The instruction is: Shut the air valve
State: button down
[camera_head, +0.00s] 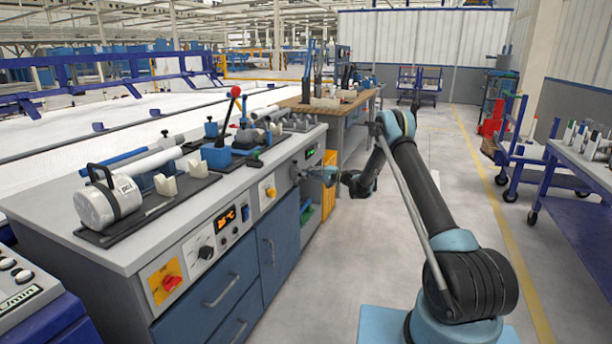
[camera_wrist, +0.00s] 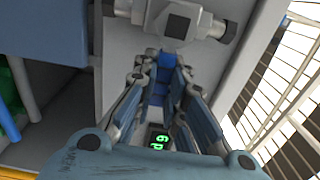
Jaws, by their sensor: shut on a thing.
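The air valve (camera_wrist: 180,24) is a grey metal fitting with a dark square centre, at the top of the wrist view. Pipe stubs stick out on both sides of it. A blue part (camera_wrist: 161,84), which looks like the valve's handle, lies between the fingers of my gripper (camera_wrist: 159,75), just below the fitting. The fingers are shut on it. In the head view my gripper (camera_head: 304,173) is at the right end of the workbench front and covers most of the valve. How far the handle is turned cannot be told.
A green-lit display (camera_wrist: 157,139) shows between my fingers in the wrist view. Blue carts (camera_head: 515,155) stand at the right. The floor aisle (camera_head: 455,190) is clear.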

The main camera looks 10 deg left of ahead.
jog(key=shift+w, duration=0.15)
jog(key=c, duration=1.6)
grip_release()
jog(key=shift+f, duration=0.2)
jog(key=shift+d+r, duration=0.1)
jog(key=s+d, duration=0.1)
jog(key=d, duration=1)
jog(key=shift+s+d, duration=0.35)
jog(key=shift+s, duration=0.05)
